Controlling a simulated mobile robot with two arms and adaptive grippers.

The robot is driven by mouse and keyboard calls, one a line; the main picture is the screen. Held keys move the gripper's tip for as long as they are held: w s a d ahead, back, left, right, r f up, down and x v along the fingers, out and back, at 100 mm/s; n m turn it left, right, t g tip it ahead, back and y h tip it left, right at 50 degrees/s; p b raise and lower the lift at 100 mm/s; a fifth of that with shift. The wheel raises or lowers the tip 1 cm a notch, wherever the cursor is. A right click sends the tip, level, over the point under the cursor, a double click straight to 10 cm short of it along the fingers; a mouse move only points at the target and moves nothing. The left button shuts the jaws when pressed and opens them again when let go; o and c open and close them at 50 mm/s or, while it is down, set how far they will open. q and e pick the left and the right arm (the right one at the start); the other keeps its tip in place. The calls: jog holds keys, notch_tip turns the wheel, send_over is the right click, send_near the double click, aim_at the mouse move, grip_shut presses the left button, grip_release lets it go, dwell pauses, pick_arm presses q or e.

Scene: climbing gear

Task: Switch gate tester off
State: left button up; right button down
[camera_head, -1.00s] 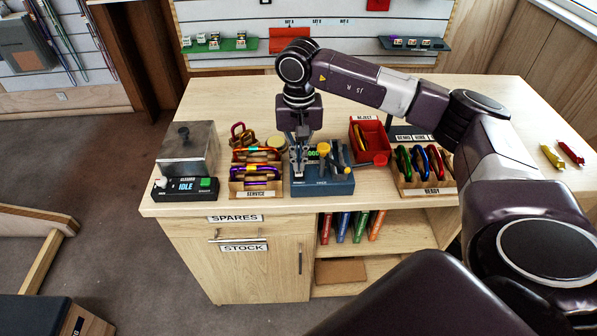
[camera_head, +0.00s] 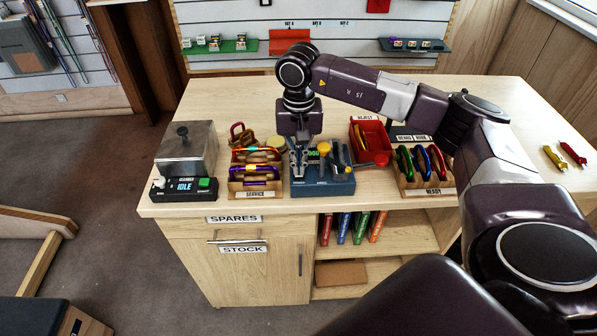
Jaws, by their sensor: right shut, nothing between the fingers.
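The gate tester (camera_head: 325,186) is a blue-grey box near the front edge of the bench, with a yellow knob, a small green display and dark upright parts on top. My right gripper (camera_head: 299,172) points down over the left part of the tester, its fingers shut and empty. The fingertips are at or just above the tester's top; I cannot tell whether they touch it. The gripper hides part of the tester's left side, and no switch can be made out there. My left gripper is not in view.
Left of the tester are the SERVICE rack (camera_head: 257,194) with carabiners and a black unit (camera_head: 184,190) reading IDLE. Right of it stand the red REJECT bin (camera_head: 371,157) and the READY rack (camera_head: 427,192). Free bench top (camera_head: 500,185) lies further right.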

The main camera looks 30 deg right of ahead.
jog(key=shift+s+f, duration=0.1)
jog(key=shift+f, duration=0.15)
jog(key=shift+r, duration=0.15)
jog(key=shift+r+p, duration=0.3)
jog(key=shift+r, duration=0.25)
jog(key=shift+r+p, duration=1.45)
jog(key=shift+r, duration=1.45)
jog(key=shift+f, duration=0.1)
